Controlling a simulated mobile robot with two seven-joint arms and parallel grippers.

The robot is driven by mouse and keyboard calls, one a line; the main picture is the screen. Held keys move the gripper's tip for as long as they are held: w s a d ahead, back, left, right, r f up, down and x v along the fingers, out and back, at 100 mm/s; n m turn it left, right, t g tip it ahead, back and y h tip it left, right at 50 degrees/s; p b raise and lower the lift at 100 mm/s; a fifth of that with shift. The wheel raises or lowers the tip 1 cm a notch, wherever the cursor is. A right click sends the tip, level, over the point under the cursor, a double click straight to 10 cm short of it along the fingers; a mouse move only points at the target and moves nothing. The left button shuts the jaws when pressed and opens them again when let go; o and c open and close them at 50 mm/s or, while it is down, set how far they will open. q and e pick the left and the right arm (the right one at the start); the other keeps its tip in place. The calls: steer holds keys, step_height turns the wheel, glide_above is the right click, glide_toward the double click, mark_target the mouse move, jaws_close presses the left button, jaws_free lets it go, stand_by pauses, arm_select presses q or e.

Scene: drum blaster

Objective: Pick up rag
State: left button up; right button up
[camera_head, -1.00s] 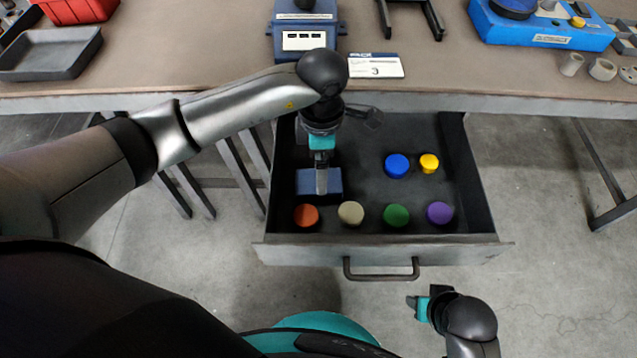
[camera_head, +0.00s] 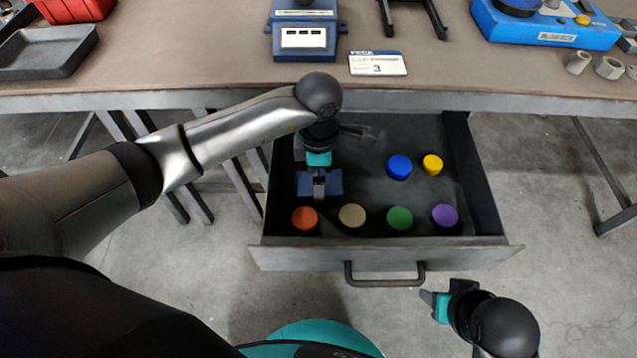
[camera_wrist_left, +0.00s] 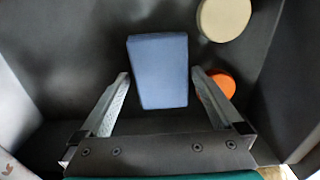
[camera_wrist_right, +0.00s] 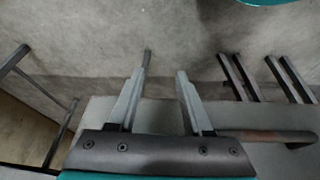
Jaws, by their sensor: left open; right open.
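The rag appears as a folded blue block (camera_head: 332,183) in the left part of the open drawer. In the left wrist view the blue rag (camera_wrist_left: 158,70) lies just beyond and between the spread fingers. My left gripper (camera_head: 319,198) reaches down into the drawer over the rag, partly hiding it; its fingers are open in the left wrist view (camera_wrist_left: 160,88) and hold nothing. My right gripper (camera_head: 428,300) is outside the drawer, low at the front right. It is open and empty in the right wrist view (camera_wrist_right: 161,85).
The drawer (camera_head: 385,255) holds an orange cap (camera_head: 304,219), beige cap (camera_head: 352,215), green cap (camera_head: 399,218), purple cap (camera_head: 445,215), blue cap (camera_head: 399,167) and yellow cap (camera_head: 432,164). The workbench (camera_head: 200,65) stands above, its edge close to my left arm.

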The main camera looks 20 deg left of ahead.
arm_select(q)
steer(key=shift+c, duration=0.4)
steer(key=c, duration=1)
steer(key=shift+r, duration=0.15)
steer(key=shift+c, duration=0.2)
steer(key=shift+r, duration=0.2)
step_height(320, 180, up, 7)
steer(key=p, duration=0.3)
steer(key=shift+r, duration=0.15)
step_height(320, 180, up, 12)
steer(key=p, duration=0.4)
arm_select(e)
steer(key=s+d+f+g, duration=0.1)
steer(key=s+f, duration=0.1)
steer(key=f, duration=0.5)
steer(key=s+d+f+g, duration=0.1)
steer(key=s+f, duration=0.2)
steer(key=f, duration=0.4)
steer(key=shift+s+f, duration=0.15)
steer(key=shift+s, duration=0.1)
steer(key=shift+d, duration=0.1)
